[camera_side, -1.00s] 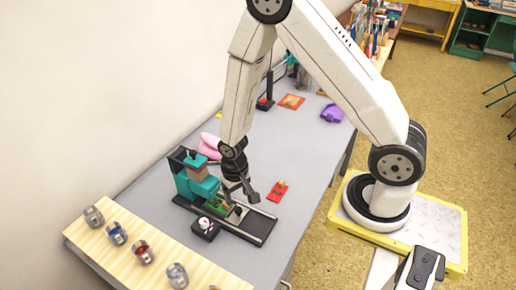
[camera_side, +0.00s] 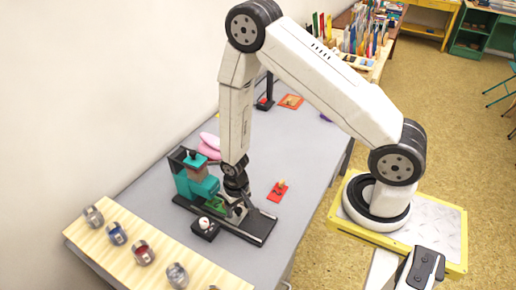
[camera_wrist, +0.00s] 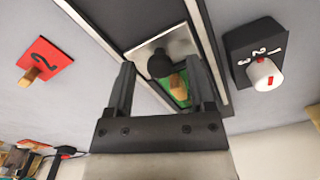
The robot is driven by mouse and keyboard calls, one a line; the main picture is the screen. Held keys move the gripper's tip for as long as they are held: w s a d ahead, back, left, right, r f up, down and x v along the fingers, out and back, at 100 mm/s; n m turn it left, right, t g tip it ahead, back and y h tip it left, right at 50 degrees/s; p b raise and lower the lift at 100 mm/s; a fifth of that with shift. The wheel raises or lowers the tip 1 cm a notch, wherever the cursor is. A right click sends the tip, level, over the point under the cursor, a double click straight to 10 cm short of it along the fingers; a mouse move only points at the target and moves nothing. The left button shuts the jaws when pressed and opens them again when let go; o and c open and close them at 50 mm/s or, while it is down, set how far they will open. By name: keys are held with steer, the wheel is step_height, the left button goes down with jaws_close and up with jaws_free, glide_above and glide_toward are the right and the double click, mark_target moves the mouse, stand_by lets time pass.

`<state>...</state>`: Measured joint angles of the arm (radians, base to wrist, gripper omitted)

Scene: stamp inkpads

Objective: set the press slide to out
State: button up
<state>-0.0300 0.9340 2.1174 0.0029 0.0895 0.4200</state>
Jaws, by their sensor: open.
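The teal press (camera_side: 197,182) stands on a dark base with a long rail (camera_side: 257,229) that runs out toward the lower right. In the wrist view the slide is a pale metal plate (camera_wrist: 146,50) between dark rails, with a black round knob (camera_wrist: 160,64) and a green pad (camera_wrist: 180,94). A wooden piece (camera_wrist: 178,85) stands over the green pad. My gripper (camera_wrist: 160,68) is open, one finger on each side of the knob, and I cannot tell if either touches it. In the side view my gripper (camera_side: 238,208) is low over the rail and hides the knob.
A black dial box (camera_side: 205,228) with a white knob (camera_wrist: 264,74) stands close beside the rail. A red card (camera_side: 278,191) with a wooden peg lies on the other side. Pink pieces (camera_side: 209,146) lie behind the press.

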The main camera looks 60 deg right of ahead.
jaws_close()
stand_by(1.4)
